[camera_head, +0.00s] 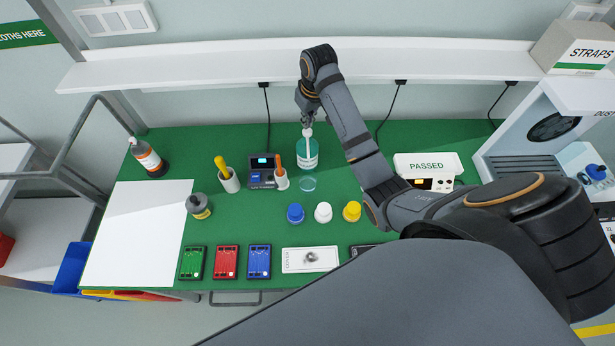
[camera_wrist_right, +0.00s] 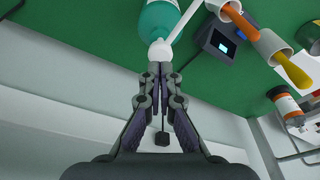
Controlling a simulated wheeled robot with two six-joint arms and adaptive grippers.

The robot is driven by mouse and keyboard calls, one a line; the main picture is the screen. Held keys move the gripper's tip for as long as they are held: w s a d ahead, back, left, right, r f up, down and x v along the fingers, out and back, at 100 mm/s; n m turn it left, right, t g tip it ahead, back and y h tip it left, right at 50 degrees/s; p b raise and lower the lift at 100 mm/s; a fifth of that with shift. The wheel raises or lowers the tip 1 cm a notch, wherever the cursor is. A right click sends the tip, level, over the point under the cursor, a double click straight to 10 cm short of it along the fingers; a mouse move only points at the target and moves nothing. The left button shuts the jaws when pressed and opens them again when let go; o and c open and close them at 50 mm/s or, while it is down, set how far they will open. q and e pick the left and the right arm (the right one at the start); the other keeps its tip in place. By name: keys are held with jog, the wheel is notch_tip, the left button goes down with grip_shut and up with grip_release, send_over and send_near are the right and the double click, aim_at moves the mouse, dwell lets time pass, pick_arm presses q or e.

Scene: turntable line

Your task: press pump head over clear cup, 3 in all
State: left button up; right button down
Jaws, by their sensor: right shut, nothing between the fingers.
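The pump bottle (camera_head: 308,160) has a teal body, a white label and a white pump head (camera_head: 307,132); it stands upright on the green mat. The clear cup (camera_head: 308,184) is just in front of it and looks faintly teal. My right gripper (camera_head: 306,119) is shut and empty, right above the pump head, pointing down. In the right wrist view its fingertips (camera_wrist_right: 160,72) meet at or very near the white pump head (camera_wrist_right: 160,52); I cannot tell whether they touch. The bottle's teal body (camera_wrist_right: 160,20) lies beyond. My left gripper is not in view.
A cup with an orange-handled tool (camera_head: 281,180) and a small device with a lit screen (camera_head: 261,178) stand close left of the bottle. A shelf (camera_head: 220,66) runs behind. My right arm crosses the mat's right side.

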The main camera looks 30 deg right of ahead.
aim_at(307, 131)
dwell(0.3)
jog(key=shift+f, duration=0.1)
jog(key=shift+s+f, duration=0.15)
jog(key=shift+f, duration=1.35)
notch_tip(307, 131, up, 3)
jog(key=p, duration=0.3)
jog(key=shift+r, duration=0.1)
dwell(0.4)
